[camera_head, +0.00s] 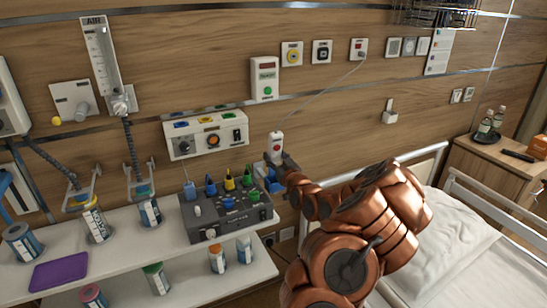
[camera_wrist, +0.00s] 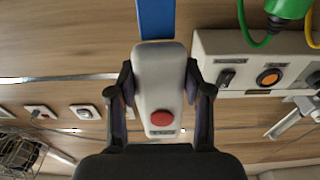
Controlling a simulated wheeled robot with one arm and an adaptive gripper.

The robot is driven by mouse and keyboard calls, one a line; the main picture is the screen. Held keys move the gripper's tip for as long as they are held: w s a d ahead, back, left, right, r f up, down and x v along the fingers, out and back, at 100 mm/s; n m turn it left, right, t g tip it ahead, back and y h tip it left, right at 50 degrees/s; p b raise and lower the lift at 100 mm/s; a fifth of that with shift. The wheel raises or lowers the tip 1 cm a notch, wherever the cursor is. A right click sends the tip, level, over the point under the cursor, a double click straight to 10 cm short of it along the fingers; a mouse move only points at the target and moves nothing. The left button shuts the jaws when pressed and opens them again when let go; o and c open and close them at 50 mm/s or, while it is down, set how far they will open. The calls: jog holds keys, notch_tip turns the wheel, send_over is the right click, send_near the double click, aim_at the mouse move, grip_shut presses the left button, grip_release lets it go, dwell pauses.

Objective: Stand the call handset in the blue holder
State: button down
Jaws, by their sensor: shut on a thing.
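The call handset (camera_head: 276,143) is white and roughly upright, with its cord rising to the wall. In the wrist view the handset (camera_wrist: 160,85) shows a red button, and my gripper (camera_wrist: 160,95) has a finger closed on each side of it. In the head view my gripper (camera_head: 279,160) is in front of the wall, right of the grey control unit. A blue part, seemingly the blue holder (camera_head: 273,183), shows just below my gripper. In the wrist view the blue holder (camera_wrist: 156,18) lines up with the handset's far end; I cannot tell whether they touch.
A grey control unit (camera_head: 228,216) with coloured plugs stands on the shelf (camera_head: 120,243) close to the left. A white wall panel (camera_head: 207,134) is left of the handset. The bed (camera_head: 465,250) is at right. The handset's cord (camera_head: 325,85) runs to a wall socket (camera_head: 359,48).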

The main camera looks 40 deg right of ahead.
aim_at(276, 163)
jog(key=shift+a+f+g+y+b, duration=0.15)
jog(key=shift+f+b, duration=0.1)
jog(key=shift+f, duration=0.5)
jog(key=shift+a+f+g+y+b, duration=0.1)
jog(key=shift+f+g+y+b, duration=0.1)
jog(key=shift+f, duration=0.55)
jog(key=shift+d+f, duration=0.1)
jog(key=shift+d, duration=0.1)
jog(key=shift+s, duration=0.1)
jog(key=shift+s+f+g+b, duration=0.1)
jog(key=shift+f+g+b, duration=0.7)
jog(key=shift+f, duration=1)
dwell(0.4)
jog(key=shift+d+f+b, duration=0.1)
jog(key=shift+b, duration=1.1)
dwell(0.8)
jog(key=shift+f+b, duration=0.5)
jog(key=shift+f, duration=0.25)
dwell(0.4)
